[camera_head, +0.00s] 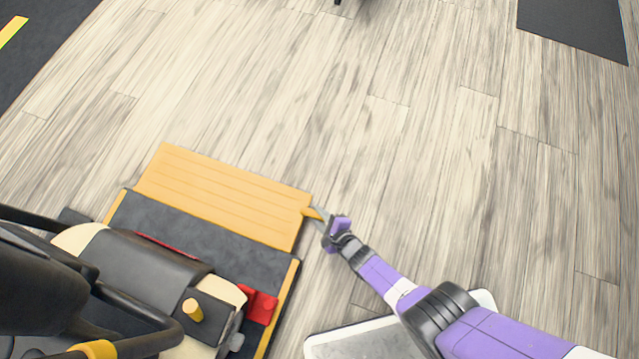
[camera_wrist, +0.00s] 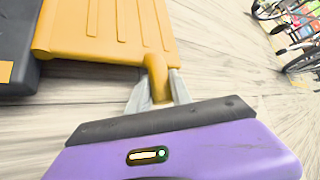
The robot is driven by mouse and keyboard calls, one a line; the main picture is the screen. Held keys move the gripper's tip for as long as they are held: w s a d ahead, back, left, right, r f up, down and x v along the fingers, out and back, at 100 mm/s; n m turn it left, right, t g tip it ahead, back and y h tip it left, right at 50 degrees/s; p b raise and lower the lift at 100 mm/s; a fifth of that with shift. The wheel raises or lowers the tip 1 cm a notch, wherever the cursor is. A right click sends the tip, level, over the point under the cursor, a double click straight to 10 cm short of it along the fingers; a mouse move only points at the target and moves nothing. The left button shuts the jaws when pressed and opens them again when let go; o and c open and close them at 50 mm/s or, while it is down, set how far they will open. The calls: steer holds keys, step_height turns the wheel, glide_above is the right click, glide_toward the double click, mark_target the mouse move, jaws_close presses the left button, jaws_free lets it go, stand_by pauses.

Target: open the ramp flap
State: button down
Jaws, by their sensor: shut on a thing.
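The ramp flap (camera_head: 225,193) is a yellow ribbed panel along the far edge of a dark platform with yellow side edges (camera_head: 215,235). It appears to lie lowered, close to the floor. A small yellow tab sticks out at its right corner. My gripper (camera_head: 316,213) reaches in from the right and is shut on this tab. In the wrist view the flap (camera_wrist: 108,30) fills the upper left, and the two grey fingers of my gripper (camera_wrist: 160,92) close around the tab (camera_wrist: 158,80). The exact gap under the flap cannot be told.
A scooter (camera_head: 150,270) with a cream and dark body stands on the platform at lower left, with a red part (camera_head: 262,307) beside it. Wood-plank floor beyond the flap is clear. A dark mat (camera_head: 580,25) lies at upper right. Wheels (camera_wrist: 290,35) show in the wrist view.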

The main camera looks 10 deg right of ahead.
steer(key=shift+w+d+r, duration=0.15)
steer(key=shift+w+d, duration=0.05)
steer(key=shift+w, duration=0.25)
steer(key=c, duration=1.3)
jaws_free()
steer(key=shift+o, duration=0.7)
steer(key=shift+s, duration=0.2)
steer(key=shift+a, duration=0.1)
steer(key=p+v, duration=0.6)
steer(key=v, duration=0.1)
steer(key=shift+s, duration=0.3)
steer(key=shift+r, duration=0.1)
